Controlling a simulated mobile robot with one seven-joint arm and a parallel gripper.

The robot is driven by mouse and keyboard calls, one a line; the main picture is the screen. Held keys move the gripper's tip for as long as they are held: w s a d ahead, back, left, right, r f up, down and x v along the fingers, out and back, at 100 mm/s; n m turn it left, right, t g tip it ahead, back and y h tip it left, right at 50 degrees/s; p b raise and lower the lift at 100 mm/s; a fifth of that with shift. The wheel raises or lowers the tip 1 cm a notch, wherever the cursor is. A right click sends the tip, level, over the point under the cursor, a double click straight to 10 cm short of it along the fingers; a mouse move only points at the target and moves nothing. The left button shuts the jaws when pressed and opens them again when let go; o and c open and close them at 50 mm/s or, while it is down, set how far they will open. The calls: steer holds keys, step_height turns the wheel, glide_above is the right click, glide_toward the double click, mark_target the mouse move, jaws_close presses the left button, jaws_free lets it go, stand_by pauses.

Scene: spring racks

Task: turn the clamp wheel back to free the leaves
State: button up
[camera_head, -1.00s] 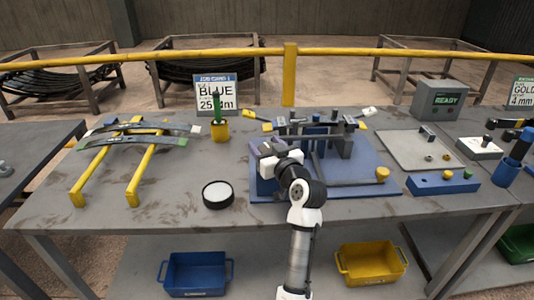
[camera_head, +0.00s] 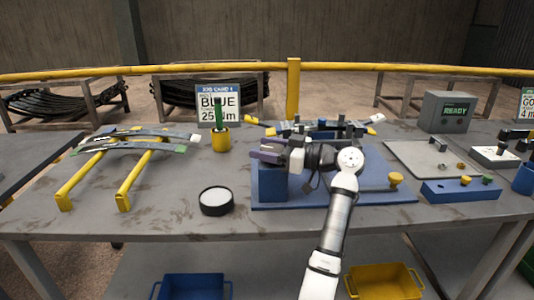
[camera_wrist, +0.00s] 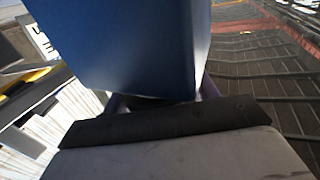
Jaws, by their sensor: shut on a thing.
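The clamp fixture stands on a blue base plate (camera_head: 370,180) on the grey table, with a blue block (camera_head: 272,186) at its left end. My gripper (camera_head: 266,152) reaches in from the right, at the top of this block, with its purple-grey fingers pointing left. In the wrist view a large blue part (camera_wrist: 130,45) fills the space ahead, between the fingertips (camera_wrist: 160,100), and the jaws are shut on it. I cannot tell whether this is part of the clamp wheel; no wheel shows clearly. Dark leaves and posts (camera_head: 325,128) lie behind my arm, partly hidden.
Leaf springs (camera_head: 140,140) rest on a yellow stand (camera_head: 125,188) at left. A round black-rimmed dish (camera_head: 216,200), a yellow cup (camera_head: 220,140) and a job card (camera_head: 218,104) stand nearby. A blue block with knobs (camera_head: 460,189) and a READY box (camera_head: 447,112) are at right.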

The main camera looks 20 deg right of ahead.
steer(key=shift+f+n+g+y, duration=0.1)
steer(key=shift+n+g+y, duration=0.2)
steer(key=shift+g, duration=0.1)
steer(key=o, duration=1)
steer(key=shift+c, duration=0.2)
steer(key=shift+s, duration=0.1)
steer(key=b+v, duration=0.2)
steer(key=v, duration=1.1)
steer(key=shift+s+d, duration=0.2)
steer(key=shift+d, duration=0.1)
steer(key=shift+s, duration=0.1)
